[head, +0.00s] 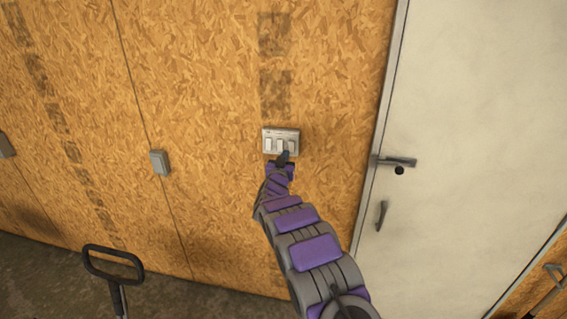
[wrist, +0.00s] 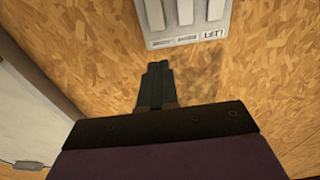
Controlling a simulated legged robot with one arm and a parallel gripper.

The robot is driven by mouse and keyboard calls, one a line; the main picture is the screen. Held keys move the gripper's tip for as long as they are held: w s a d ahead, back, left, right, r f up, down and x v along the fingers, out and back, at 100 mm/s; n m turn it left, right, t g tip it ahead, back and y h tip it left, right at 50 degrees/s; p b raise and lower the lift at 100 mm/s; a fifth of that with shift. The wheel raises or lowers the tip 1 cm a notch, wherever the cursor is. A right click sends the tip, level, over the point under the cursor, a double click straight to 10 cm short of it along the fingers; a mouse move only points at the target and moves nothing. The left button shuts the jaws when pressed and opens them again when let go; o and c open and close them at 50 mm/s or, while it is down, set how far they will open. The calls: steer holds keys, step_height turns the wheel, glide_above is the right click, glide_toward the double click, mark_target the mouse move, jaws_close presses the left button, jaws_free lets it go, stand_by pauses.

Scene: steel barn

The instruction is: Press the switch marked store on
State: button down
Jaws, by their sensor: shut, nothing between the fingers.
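A pale switch panel (head: 281,131) with three rocker switches is fixed to the wooden wall. In the wrist view the panel (wrist: 185,40) is at the top, with its label strip facing my fingers. The label at the right end there looks like LIFT; the other two labels are too small to read, so I cannot tell which is store on. My gripper (head: 285,155) is shut and empty, in front of the panel's lower right part in the head view. In the wrist view its fingers (wrist: 157,72) show apart from the panel, with bare board around their tips.
A white door (head: 470,120) with a lever handle (head: 396,161) stands to the right. A grey box (head: 159,162) is on the wall to the left. A black loop handle (head: 113,265) rises from the floor at lower left. The wall around the panel is clear.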

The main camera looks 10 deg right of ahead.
steer(key=v, duration=0.2)
steer(key=r+v, duration=0.1)
steer(key=shift+s+a, duration=0.15)
steer(key=shift+s, duration=0.3)
steer(key=shift+a+f+b, duration=0.1)
steer(key=shift+b, duration=0.2)
